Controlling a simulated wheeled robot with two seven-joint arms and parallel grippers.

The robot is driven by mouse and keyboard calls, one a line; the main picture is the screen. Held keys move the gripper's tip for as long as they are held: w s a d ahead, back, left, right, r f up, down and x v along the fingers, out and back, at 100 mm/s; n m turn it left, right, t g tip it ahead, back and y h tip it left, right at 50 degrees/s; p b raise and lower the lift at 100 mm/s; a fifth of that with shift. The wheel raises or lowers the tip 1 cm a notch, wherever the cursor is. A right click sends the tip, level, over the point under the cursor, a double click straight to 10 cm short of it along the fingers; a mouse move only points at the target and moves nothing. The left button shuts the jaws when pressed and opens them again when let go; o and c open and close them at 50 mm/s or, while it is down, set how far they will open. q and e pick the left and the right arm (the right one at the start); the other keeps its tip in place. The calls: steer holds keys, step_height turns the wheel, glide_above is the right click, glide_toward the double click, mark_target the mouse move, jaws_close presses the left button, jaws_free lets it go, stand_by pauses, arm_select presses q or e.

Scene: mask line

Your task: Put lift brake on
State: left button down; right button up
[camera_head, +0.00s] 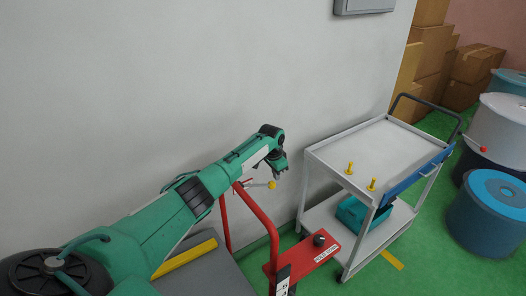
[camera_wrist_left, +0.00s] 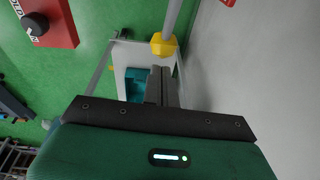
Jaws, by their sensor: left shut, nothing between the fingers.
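My left gripper (camera_head: 282,172) reaches in from the left with its fingers shut and empty. A grey lever with a yellow knob (camera_head: 272,184) is right by the fingertips. In the left wrist view the yellow knob (camera_wrist_left: 163,46) on its grey rod is just beyond the shut fingers (camera_wrist_left: 161,74); I cannot tell whether they touch. A red panel (camera_head: 297,256) with a black dial (camera_head: 319,240) and a white label is lower right of the gripper; in the left wrist view the dial (camera_wrist_left: 36,24) is at top left. My right gripper is out of view.
A red tube frame (camera_head: 262,219) stands under the gripper. A grey trolley (camera_head: 372,143) with two yellow pegs on top and a teal box (camera_head: 351,214) below is to the right. Blue and white drums and cardboard boxes stand farther right. A plain wall is behind.

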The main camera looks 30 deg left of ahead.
arm_select(q)
steer(key=shift+s+a+f, duration=0.1)
steer(key=shift+s+f, duration=0.1)
steer(key=shift+f, duration=0.45)
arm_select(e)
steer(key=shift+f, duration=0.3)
arm_select(q)
steer(key=shift+f, duration=0.15)
